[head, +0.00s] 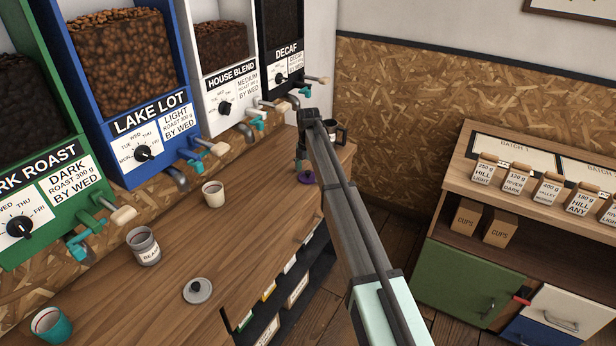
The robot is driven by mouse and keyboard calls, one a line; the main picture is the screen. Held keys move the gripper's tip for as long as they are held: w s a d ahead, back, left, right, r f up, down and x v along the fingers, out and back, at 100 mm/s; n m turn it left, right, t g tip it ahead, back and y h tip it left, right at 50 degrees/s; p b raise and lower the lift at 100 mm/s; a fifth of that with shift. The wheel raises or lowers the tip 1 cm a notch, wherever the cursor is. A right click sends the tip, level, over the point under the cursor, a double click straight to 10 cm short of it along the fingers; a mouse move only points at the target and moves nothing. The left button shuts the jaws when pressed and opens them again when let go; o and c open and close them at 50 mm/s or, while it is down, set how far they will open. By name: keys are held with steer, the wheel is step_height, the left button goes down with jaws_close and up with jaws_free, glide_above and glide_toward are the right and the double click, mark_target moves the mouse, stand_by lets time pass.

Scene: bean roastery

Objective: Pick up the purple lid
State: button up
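The purple lid (306,179) lies on the wooden counter near its right edge, toward the far end. It is small in the head view, with a dark spot on top. My arm reaches over the counter from the lower right. My gripper (299,165) points down just behind and left of the lid in the picture. It is small and partly hidden by my arm, so I cannot tell whether its fingers are open, or whether they touch the lid.
On the counter (120,290) stand a cream cup (213,194), a grey bean canister (144,247), a grey lid (198,291) and a teal cup (51,325). A dark mug (337,133) is at the far end. Bean dispensers with taps (196,160) line the left. A cabinet (453,270) stands right.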

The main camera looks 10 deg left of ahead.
steer(key=shift+s+r, duration=0.1)
steer(key=c, duration=1)
steer(key=shift+c, duration=0.4)
steer(key=shift+s, duration=0.1)
